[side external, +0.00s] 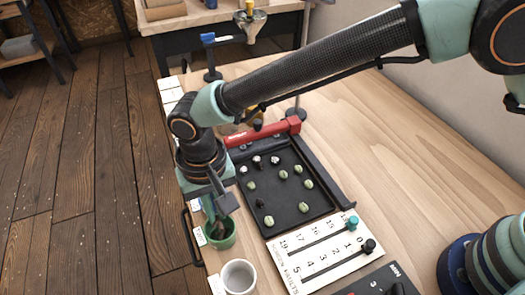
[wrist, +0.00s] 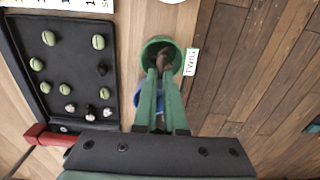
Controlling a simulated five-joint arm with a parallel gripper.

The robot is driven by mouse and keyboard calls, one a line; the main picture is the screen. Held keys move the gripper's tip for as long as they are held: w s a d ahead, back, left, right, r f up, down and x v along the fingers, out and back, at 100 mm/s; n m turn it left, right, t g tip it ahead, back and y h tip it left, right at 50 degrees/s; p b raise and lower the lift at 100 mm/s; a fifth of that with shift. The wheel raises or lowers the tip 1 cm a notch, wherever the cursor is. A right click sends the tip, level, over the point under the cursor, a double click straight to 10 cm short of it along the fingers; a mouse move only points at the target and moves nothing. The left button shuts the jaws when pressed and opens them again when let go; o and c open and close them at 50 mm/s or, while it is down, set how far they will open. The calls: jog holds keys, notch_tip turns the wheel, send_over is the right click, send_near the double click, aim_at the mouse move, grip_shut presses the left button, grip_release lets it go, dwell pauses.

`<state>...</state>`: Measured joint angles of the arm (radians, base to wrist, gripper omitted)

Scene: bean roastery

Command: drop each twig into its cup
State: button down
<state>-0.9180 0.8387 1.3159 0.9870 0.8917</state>
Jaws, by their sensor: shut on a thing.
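The green cup (side external: 219,240) stands at the table's left edge in the side view. It also shows in the wrist view (wrist: 153,44), beside a label reading TWIG (wrist: 191,62). My gripper (wrist: 163,76) is shut on a brown twig (wrist: 165,56), with its green fingertips at the mouth of this cup. The twig appears within the cup's rim; how deep it reaches, I cannot tell. In the side view my gripper (side external: 214,216) points down over the cup, and the twig is hard to make out there.
A black tray (side external: 325,205) with several green beans and a few dark and pale bits lies right of the cup. A white cup (side external: 238,277) stands in front. A blue cup (wrist: 137,103) is partly hidden behind my fingers. A numbered board (side external: 330,250) lies near the tray.

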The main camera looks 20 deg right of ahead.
jog(key=c, duration=0.9)
grip_release()
notch_tip(320, 180, up, 12)
jog(key=shift+r, duration=0.1)
